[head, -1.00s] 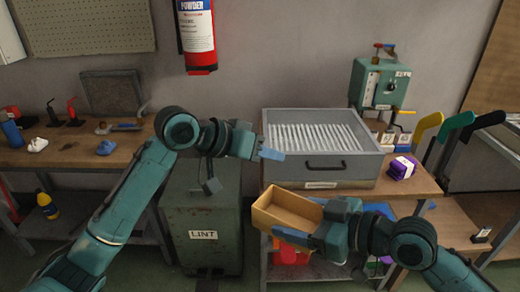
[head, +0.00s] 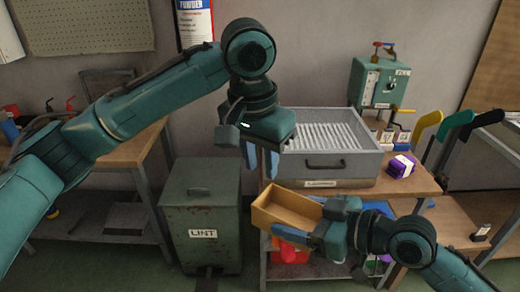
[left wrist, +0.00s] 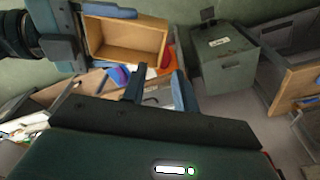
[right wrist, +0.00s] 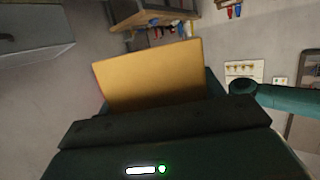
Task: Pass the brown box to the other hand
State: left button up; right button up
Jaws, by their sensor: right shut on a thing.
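The brown box (head: 286,211) is an open-topped tan tray, held in the air in front of the right-hand bench. My right gripper (head: 318,225) is shut on its right end. The box also shows in the left wrist view (left wrist: 127,42), and its flat tan side fills the middle of the right wrist view (right wrist: 150,75). My left gripper (head: 262,168) is above and slightly left of the box, fingers pointing down. Its two blue fingers stand apart with nothing between them in the left wrist view (left wrist: 160,90), so it is open, not touching the box.
A grey metal tray (head: 325,164) with a ribbed inside sits on the right-hand bench behind the box. A purple bundle (head: 401,166) lies beside it. A green lint bin (head: 203,213) stands on the floor to the left.

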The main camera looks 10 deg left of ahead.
aim_at(267, 209)
pick_arm(q)
jog(key=f, duration=0.3)
jog(key=w+f, duration=0.1)
jog(key=f, duration=0.5)
jog(key=shift+w+d+f, duration=0.15)
jog(key=shift+d+f, duration=0.15)
jog(key=shift+d, duration=0.05)
jog(key=shift+c, duration=0.6)
grip_shut()
jog(key=shift+d, duration=0.1)
pick_arm(e)
jog(key=o, duration=1)
